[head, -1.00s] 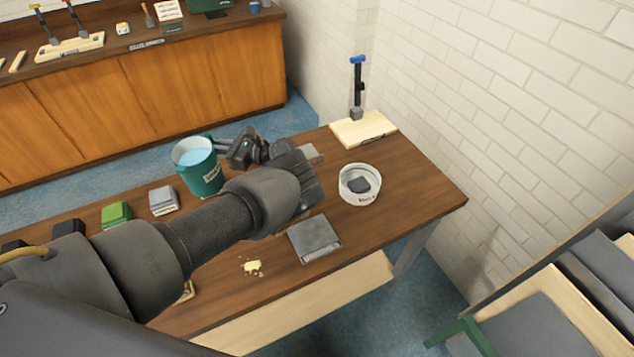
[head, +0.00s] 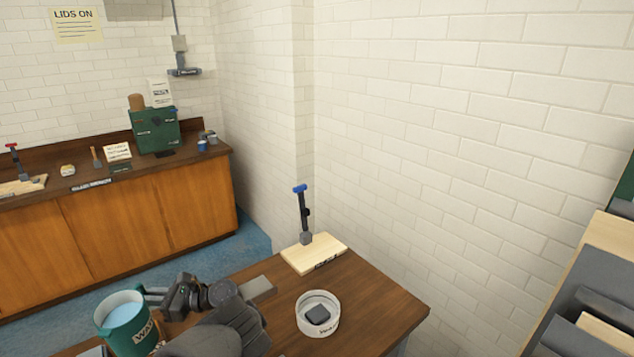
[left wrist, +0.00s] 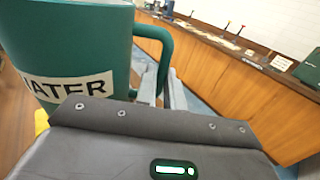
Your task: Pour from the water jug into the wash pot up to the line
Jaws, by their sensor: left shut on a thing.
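The green water jug (head: 130,333) is at the lower left of the head view, upright, with light blue water close under its rim. It fills the left side of the left wrist view (left wrist: 75,45), with its label partly hidden. My left gripper (head: 168,298) is shut on the jug's handle (left wrist: 165,45). Whether the jug touches the table cannot be told. The wash pot (head: 305,324), a round white pot with a dark block inside, stands on the table to the right of my gripper, apart from the jug. Its fill line cannot be made out. My right gripper is out of view.
The brown table (head: 385,310) has clear room right of the pot. Behind the pot, a pale board (head: 328,249) holds an upright blue-topped tool (head: 303,212). A white brick wall stands behind and right. A wooden counter (head: 120,228) is at the back left.

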